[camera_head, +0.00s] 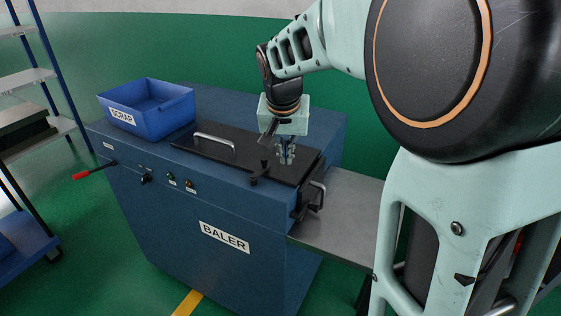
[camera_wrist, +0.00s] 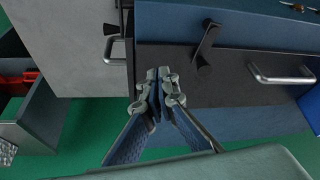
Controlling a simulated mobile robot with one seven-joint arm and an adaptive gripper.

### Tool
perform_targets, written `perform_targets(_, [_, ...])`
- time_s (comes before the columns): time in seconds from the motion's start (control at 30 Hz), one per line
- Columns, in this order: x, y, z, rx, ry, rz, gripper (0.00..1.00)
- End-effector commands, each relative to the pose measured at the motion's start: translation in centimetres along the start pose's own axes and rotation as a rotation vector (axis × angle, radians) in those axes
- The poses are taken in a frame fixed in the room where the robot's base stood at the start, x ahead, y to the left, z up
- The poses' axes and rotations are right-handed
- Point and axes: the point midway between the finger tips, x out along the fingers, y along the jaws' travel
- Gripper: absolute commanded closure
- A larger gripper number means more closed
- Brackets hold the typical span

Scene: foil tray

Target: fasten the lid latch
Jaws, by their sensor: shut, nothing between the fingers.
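The closed black lid (camera_head: 215,152) lies flat on top of the blue baler, with a metal bar handle (camera_head: 214,142). A small black lid latch (camera_head: 258,178) sits at the lid's front edge. In the wrist view, the latch (camera_wrist: 206,42) appears to reach from the blue top across onto the lid (camera_wrist: 230,70); whether it is fastened is hard to tell. My gripper (camera_head: 285,158) points down above the right part of the lid, behind and right of the latch and apart from it. In the wrist view, my gripper (camera_wrist: 155,80) has its fingertips together with nothing between them.
A blue SCRAP bin (camera_head: 150,108) stands on the baler's left top. A red-handled lever (camera_head: 85,175) sticks out at the left. A door handle (camera_head: 318,192) juts from the right end, beside a grey table (camera_head: 345,215). Shelving (camera_head: 25,120) stands far left.

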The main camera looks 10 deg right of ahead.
Motion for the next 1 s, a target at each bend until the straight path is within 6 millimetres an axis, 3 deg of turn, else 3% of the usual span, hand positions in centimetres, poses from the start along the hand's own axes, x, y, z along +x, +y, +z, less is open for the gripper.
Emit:
perform_targets(0.1, [-2.8, 0.8, -0.5, 0.001, 0.002, 0.0, 1.0])
perform_targets(0.3, [-5.7, 1.7, -0.8, 0.0, 0.0, 0.0, 1.0])
perform_targets(0.83, [-6.6, 2.2, -0.9, -0.003, -0.001, 0.002, 1.0])
perform_targets(1.0, [-7.5, 5.0, -2.6, -0.046, 0.028, 0.019, 1.0])
